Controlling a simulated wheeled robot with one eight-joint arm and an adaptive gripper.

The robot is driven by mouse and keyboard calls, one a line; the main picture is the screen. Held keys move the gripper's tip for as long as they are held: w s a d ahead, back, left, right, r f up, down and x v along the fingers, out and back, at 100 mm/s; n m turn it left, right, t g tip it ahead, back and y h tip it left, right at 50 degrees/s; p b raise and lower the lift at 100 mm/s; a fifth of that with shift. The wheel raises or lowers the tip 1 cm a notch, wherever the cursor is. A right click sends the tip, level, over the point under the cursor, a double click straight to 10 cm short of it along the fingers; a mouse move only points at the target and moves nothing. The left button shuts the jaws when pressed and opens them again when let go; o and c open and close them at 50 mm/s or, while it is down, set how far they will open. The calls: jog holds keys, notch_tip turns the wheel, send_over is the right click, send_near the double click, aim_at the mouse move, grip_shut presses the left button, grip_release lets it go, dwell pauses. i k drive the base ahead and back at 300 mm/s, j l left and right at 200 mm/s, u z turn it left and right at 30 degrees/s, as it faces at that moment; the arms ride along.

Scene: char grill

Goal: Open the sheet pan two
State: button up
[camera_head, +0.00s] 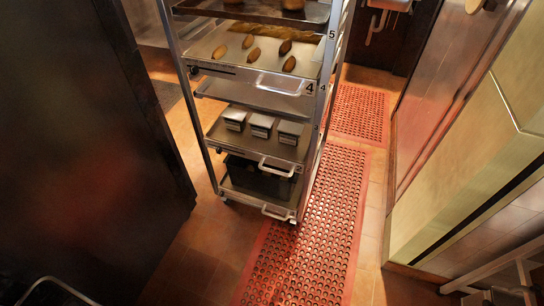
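A tall metal rack (210,160) on wheels holds several sheet pans, each with a white handle at its front. A lower pan (262,146) carries three small metal containers (262,126); its handle (277,167) is at the front right. A small mark beside that handle looks like a 2, but it is too small to be sure. This pan looks seated in the rack, with its front edge near the rack's front posts. My gripper is not in view.
Above are a bare pan (258,98) and a pan with several brown potato-like pieces (240,66). The bottom pan (232,191) holds a dark bin. A red perforated mat (310,240) lies right of the rack. A dark cabinet (80,130) stands left; a pale panelled wall (470,130) is at right.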

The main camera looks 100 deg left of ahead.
aim_at(270, 152)
jog(key=u, duration=1.7)
